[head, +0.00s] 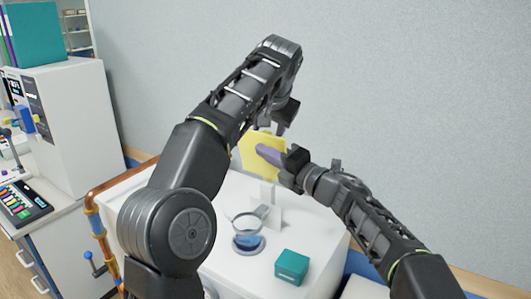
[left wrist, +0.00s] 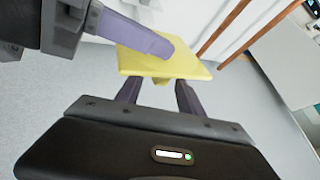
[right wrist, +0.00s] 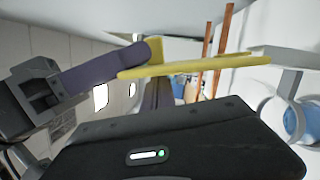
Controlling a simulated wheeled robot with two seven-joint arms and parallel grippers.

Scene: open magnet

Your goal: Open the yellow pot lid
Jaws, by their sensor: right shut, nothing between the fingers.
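The yellow lid (head: 250,148) is a flat, squarish plate, tilted up above the white worktop in the head view. In the left wrist view it (left wrist: 185,66) lies ahead of the fingers, and in the right wrist view it (right wrist: 215,63) is nearly edge-on. My right gripper (head: 268,154) is shut and empty, its purple fingers in front of the lid's face; contact is unclear. My left gripper (left wrist: 158,95) has its fingers apart, close to the lid's edge; a small yellow piece shows between them. In the head view its fingers are mostly hidden. I cannot make out a yellow pot.
A clear-topped round vessel with blue contents (head: 248,240) and a teal block (head: 291,266) stand on the white worktop (head: 228,268). A white upright piece (head: 268,200) is below the lid. Copper pipes (head: 97,220) run along the left edge. The grey wall is behind.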

